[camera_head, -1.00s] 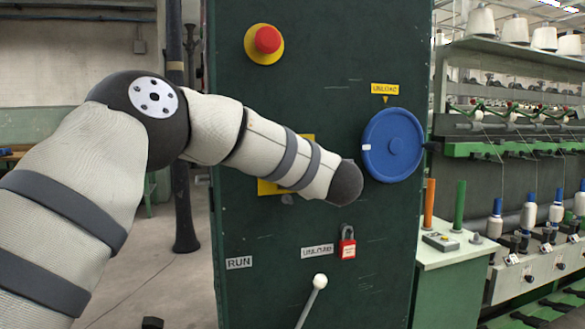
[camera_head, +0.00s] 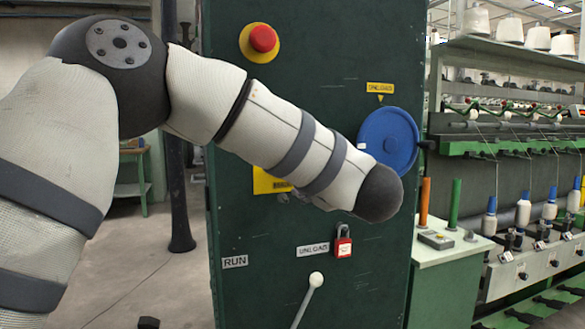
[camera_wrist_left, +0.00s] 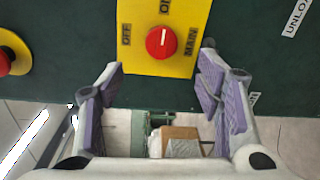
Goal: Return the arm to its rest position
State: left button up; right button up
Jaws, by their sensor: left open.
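My left arm (camera_head: 285,135) comes in from the left across the dark green panel (camera_head: 320,60) in the head view. It ends there in a dark rounded joint, and its gripper is hidden. In the left wrist view my left gripper (camera_wrist_left: 160,78) is open, with purple finger pads and nothing between them. Ahead of it is a red knob (camera_wrist_left: 161,42) on a yellow plate (camera_wrist_left: 135,30) marked OFF, ON and MAIN. The fingers appear apart from the knob. In the head view the arm partly covers the yellow plate (camera_head: 268,183). My right gripper is not in view.
The panel carries a red button (camera_head: 263,38), a blue wheel (camera_head: 390,140), a red padlock (camera_head: 343,242) and a white-knobbed lever (camera_head: 312,290). A green-sided cabinet (camera_head: 450,262) and a spinning frame (camera_head: 520,145) stand at right. Floor (camera_head: 140,275) shows at left.

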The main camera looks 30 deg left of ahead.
pick_arm(q)
jog(key=v, duration=0.2)
jog(key=shift+s+d, duration=0.2)
jog(key=d+f+m+t+h, duration=0.15)
jog(key=f+m+h, duration=0.25)
jog(key=f+m, duration=0.7)
jog(key=d+f+m+h, duration=0.2)
jog(key=f+m+h, duration=0.2)
jog(key=f, duration=1.3)
jog(key=s+d+f+m+g+h, duration=0.2)
jog(key=s+f+m+g, duration=0.25)
jog(key=s+f, duration=0.7)
jog(key=s+f+m+g+h, duration=0.1)
jog(key=s+f+m+g, duration=0.2)
jog(key=s, duration=0.7)
jog(key=s+f+m+g+h, duration=0.1)
jog(key=s+f+m+g, duration=0.2)
jog(key=s+f, duration=0.3)
jog(key=s+f+m+g+h, duration=0.1)
jog(key=s+f+m+g, duration=0.2)
jog(key=s, duration=1.2)
jog(key=shift+s+a+f+m, duration=0.25)
jog(key=shift+f+m, duration=0.1)
jog(key=shift+f, duration=0.35)
